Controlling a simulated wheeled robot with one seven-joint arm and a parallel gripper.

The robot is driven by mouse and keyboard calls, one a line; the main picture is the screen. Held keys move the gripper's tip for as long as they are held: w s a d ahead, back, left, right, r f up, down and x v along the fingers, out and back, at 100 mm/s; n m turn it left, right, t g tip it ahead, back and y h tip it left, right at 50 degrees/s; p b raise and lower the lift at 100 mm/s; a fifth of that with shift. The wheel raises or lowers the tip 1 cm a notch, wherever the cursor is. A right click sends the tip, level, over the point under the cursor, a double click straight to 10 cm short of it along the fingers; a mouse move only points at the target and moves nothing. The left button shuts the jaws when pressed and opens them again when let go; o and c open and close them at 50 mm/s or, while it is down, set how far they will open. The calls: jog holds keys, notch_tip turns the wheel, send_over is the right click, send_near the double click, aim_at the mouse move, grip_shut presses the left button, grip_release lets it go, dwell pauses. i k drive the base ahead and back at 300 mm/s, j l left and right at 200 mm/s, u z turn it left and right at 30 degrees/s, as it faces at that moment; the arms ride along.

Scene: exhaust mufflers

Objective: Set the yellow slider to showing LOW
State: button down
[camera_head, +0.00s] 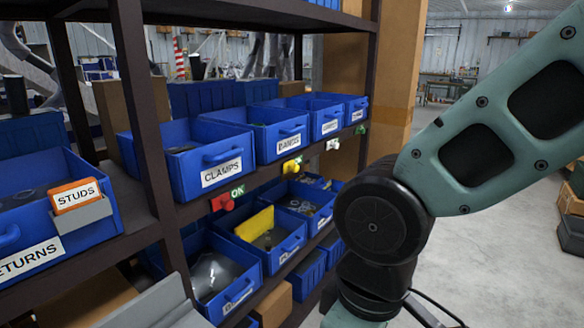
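The yellow slider (290,167) sits on the front edge of the upper shelf, below the bin labelled BANDS (281,130). A small patch of green shows beside it, but any lettering there is too small to read, so I cannot tell its setting. My arm fills the right side, with its dark round joint to the right of the slider and apart from it in the picture. My gripper is not in view.
A red slider (222,203), a white slider (333,144) and a green slider (361,129) share the shelf edge. Blue bins, including CLAMPS (188,170), stand above. More bins (222,275) stand below. A dark post (140,95) rises at left. Open floor (490,250) lies right.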

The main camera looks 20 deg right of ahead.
aim_at(290, 165)
jog(key=i+l+z, duration=0.15)
jog(key=i+z, duration=0.3)
jog(key=i, duration=0.5)
